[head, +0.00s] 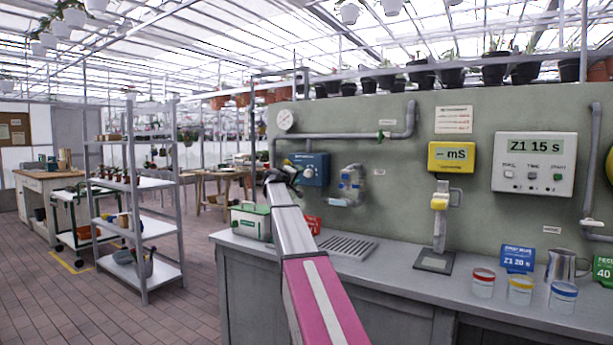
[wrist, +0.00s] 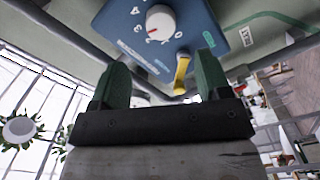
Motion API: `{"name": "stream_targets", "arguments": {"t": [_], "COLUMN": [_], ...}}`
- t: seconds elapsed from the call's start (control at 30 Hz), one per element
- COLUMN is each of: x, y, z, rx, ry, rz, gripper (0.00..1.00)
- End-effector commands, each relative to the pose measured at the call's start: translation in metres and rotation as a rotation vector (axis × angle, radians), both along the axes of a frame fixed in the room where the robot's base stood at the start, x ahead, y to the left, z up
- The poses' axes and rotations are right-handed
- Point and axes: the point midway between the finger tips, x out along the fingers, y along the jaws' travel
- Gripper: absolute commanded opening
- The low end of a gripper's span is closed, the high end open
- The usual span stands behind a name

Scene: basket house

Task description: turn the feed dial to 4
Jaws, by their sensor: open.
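The blue feed box (head: 315,170) is mounted on the grey-green wall beyond my arm in the head view. In the wrist view the blue box (wrist: 125,35) fills the top middle. Its round white dial (wrist: 161,20) has a red mark at its lower left edge, with small numbers around it. I cannot tell for sure which number the mark points to. My gripper (wrist: 163,80) is open, with its two dark green fingers apart and nothing between them. The dial lies beyond the fingertips, apart from them. In the head view my gripper (head: 285,170) is beside the box's left side.
A yellow lever (wrist: 181,72) hangs below the box, close to the right finger. Grey pipes (head: 350,135) run along the wall.

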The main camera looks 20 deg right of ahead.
Motion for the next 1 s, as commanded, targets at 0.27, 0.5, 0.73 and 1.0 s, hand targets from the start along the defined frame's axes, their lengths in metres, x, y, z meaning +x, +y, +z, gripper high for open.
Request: {"name": "stream_targets", "arguments": {"t": [0.27,0.5,0.73,1.0], "x": [0.032,0.053,0.056,0.055], "y": [-0.038,-0.065,-0.071,-0.071], "z": [0.000,-0.001,-0.001,-0.001], "rx": [0.001,0.001,0.001,0.001], "ry": [0.001,0.001,0.001,0.001], "rz": [-0.002,0.000,0.000,0.000], "gripper": [0.70,0.70,0.70,0.25]}}
